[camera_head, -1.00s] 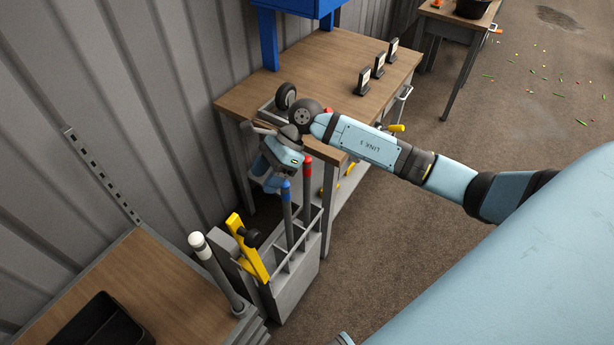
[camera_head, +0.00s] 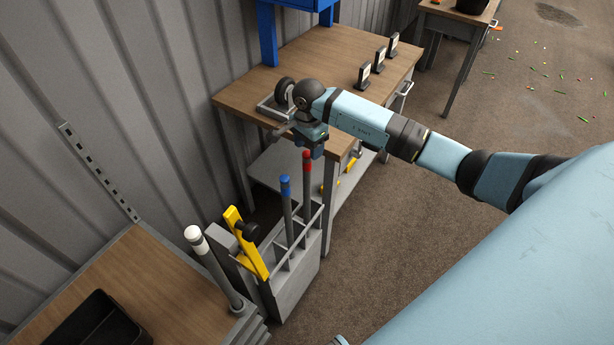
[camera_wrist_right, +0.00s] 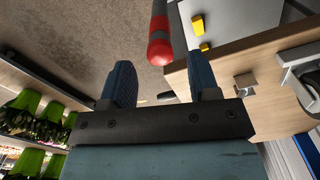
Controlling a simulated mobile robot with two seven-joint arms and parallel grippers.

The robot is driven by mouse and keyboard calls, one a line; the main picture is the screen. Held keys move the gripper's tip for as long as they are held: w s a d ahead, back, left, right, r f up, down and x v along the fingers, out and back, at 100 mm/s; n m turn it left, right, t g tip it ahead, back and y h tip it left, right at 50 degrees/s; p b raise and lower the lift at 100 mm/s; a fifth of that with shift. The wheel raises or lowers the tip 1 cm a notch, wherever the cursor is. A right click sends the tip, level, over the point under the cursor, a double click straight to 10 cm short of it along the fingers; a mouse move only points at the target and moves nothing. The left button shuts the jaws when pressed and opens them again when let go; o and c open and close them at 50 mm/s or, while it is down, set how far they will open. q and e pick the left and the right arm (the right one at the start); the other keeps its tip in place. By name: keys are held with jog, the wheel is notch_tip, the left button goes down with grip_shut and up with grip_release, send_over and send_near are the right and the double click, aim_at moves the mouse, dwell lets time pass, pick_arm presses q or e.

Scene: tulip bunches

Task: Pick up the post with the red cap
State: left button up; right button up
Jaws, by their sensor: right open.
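The grey post with the red cap (camera_head: 306,184) stands upright in the grey slotted rack (camera_head: 292,278), beside a similar post with a blue cap (camera_head: 287,208). My right gripper (camera_head: 316,151) is just above and beside the red cap, partly blurred against the workbench edge. In the right wrist view, the two blue fingers of my right gripper (camera_wrist_right: 161,82) are spread apart and empty. My left gripper is out of view.
The wooden workbench (camera_head: 240,92) edge is close to my right gripper. A yellow tool (camera_head: 246,244) and a white-capped post (camera_head: 213,266) stand to the left of the posts. A wooden table with a black bin (camera_head: 98,325) is at lower left. Open floor lies to the right.

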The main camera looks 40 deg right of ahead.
aim_at(307, 153)
jog(key=f, duration=0.5)
jog(key=shift+a+p, duration=0.2)
jog(key=shift+p, duration=0.2)
grip_shut()
